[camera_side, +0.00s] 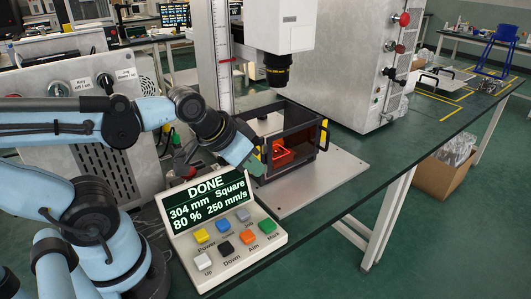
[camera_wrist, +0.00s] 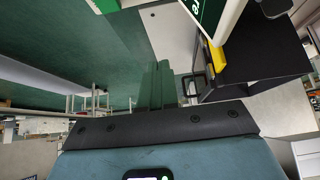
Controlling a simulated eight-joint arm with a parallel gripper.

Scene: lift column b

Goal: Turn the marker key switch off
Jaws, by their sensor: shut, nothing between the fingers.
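A grey metal cabinet (camera_side: 85,130) at the left carries a round key switch (camera_side: 57,88) beside a small white label that seems to read "Key off | on". The positions of both knobs are too small to tell. My gripper (camera_side: 256,163) is shut and empty, well to the right of the cabinet, beside the dark enclosure and above the control panel. Its green fingers also show together in the wrist view (camera_wrist: 160,86). The switches are not recognisable in the wrist view.
The control panel (camera_side: 270,236) shows "DONE" on its screen and has several coloured buttons. The dark-framed enclosure (camera_side: 325,140) holds an orange-lit piece (camera_side: 282,153), below a white marking head (camera_side: 285,25). A large grey housing (camera_side: 350,60) stands behind.

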